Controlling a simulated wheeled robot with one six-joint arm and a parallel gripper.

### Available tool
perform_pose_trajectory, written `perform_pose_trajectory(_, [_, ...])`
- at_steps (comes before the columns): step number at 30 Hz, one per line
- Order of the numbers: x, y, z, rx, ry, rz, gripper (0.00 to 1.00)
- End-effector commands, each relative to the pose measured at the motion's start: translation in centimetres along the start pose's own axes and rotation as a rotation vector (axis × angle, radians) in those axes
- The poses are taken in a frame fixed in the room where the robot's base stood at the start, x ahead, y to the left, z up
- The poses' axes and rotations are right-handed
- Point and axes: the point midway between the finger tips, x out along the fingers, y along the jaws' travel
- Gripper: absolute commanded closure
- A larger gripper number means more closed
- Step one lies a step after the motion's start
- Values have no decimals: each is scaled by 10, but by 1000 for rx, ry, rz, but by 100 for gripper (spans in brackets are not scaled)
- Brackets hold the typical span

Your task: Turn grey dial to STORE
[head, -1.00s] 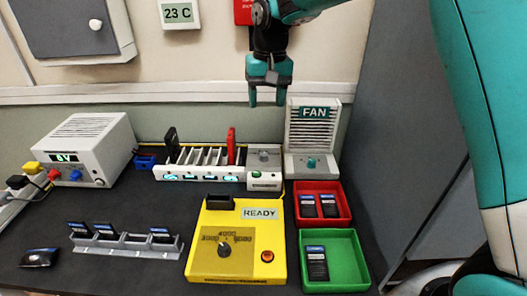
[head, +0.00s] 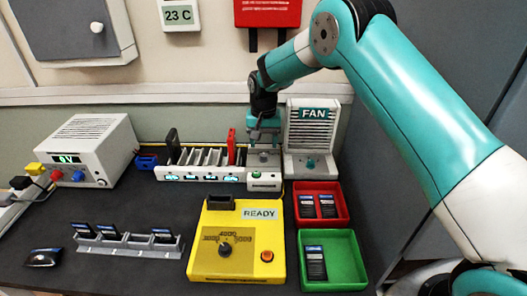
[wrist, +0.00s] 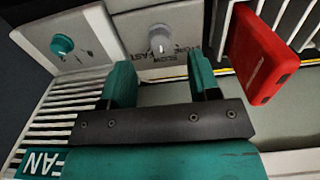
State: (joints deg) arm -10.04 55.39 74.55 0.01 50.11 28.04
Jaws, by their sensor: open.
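The grey dial (wrist: 160,38) is a round knob on a pale panel, at the top middle of the wrist view. My gripper (head: 264,135) points down above this panel. In the wrist view my gripper (wrist: 160,65) is open, with its two teal fingers apart and nothing between them. The dial appears beyond the gap between the fingertips; I see no contact.
A red phone (wrist: 262,55) stands upright in the rack (head: 200,175), close beside my gripper. The fan unit (head: 311,140) with a teal knob (wrist: 62,43) is on the other side. Red (head: 345,207) and green (head: 360,275) trays and a yellow tester (head: 275,230) lie in front.

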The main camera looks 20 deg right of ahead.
Motion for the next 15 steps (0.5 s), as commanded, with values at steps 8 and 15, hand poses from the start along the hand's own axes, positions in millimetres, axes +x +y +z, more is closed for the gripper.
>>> perform_pose_trajectory(8, [41, 0, 0, 0, 0, 0, 44])
perform_pose_trajectory(15, [50, 0, 0, 0, 2, -1, 44])
